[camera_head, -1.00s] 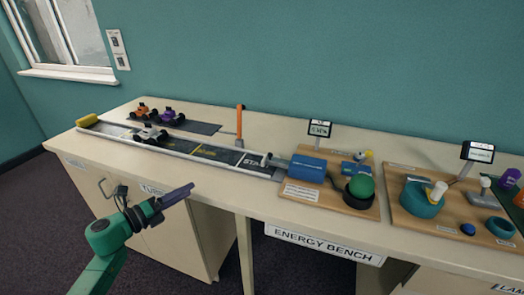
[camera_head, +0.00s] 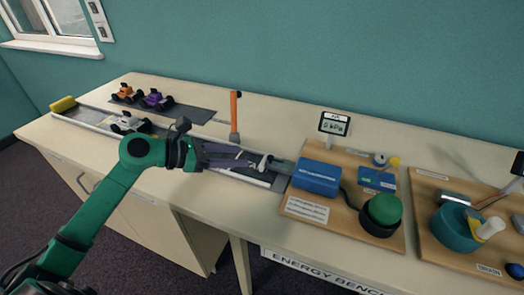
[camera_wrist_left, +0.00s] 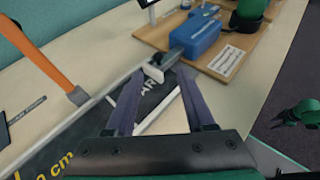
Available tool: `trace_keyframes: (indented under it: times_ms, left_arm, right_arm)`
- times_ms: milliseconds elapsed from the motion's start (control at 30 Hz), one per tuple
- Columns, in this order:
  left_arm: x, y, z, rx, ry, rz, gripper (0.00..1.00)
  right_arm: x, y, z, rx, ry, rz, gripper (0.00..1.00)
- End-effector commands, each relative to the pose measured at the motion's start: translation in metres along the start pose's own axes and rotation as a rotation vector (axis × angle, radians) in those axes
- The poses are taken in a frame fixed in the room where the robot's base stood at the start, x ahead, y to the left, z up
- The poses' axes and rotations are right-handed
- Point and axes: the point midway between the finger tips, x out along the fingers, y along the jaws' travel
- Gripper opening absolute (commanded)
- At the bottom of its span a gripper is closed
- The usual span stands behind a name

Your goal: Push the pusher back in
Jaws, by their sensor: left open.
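In the left wrist view, the pusher (camera_wrist_left: 153,72) shows between the two fingertips (camera_wrist_left: 159,76), with the blue box (camera_wrist_left: 196,36) just beyond. I cannot tell whether a finger touches the plate. A green and dark arm part (camera_wrist_left: 300,112), likely my right gripper, shows over the floor.
An orange post (camera_head: 235,112) stands behind the track. A white car (camera_head: 131,122) is on the track; an orange car (camera_head: 126,92) and a purple car (camera_head: 157,99) are behind it. A green button (camera_head: 383,208) sits right of the blue box.

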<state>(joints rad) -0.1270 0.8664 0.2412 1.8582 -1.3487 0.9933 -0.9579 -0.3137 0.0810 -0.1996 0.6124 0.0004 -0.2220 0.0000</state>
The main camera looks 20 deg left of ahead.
Motion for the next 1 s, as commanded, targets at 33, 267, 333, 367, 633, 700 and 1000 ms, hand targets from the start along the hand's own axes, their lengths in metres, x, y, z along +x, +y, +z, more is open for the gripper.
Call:
trace_keyframes:
  times_ms: [33, 267, 333, 367, 633, 700, 1000]
  left_arm:
    - [0.011, 0.001, 0.006, -0.003, -0.006, 0.000, 0.54]
    - [0.066, 0.001, 0.004, -0.005, -0.005, 0.001, 0.54]
    - [0.075, 0.001, 0.003, -0.003, -0.004, 0.001, 0.54]
    - [0.078, 0.001, 0.002, -0.003, -0.003, 0.001, 0.54]
    - [0.083, 0.001, 0.000, -0.003, -0.002, 0.001, 0.54]
    - [0.083, 0.001, 0.000, -0.003, -0.002, 0.001, 0.31]
    - [0.082, 0.001, 0.000, -0.003, -0.002, 0.001, 0.00]
  right_arm:
    - [-0.009, 0.000, -0.001, 0.000, 0.000, -0.001, 0.50]
    - [-0.022, 0.000, -0.017, 0.001, 0.026, 0.000, 0.50]
    - [-0.023, 0.001, -0.021, 0.001, 0.031, 0.001, 0.50]
    - [-0.023, 0.001, -0.021, 0.001, 0.032, 0.001, 0.50]
    - [-0.023, 0.001, -0.019, 0.001, 0.029, 0.000, 0.50]
    - [-0.023, 0.001, -0.018, 0.000, 0.028, 0.000, 0.50]
    - [-0.023, 0.000, -0.016, 0.000, 0.023, 0.000, 0.50]
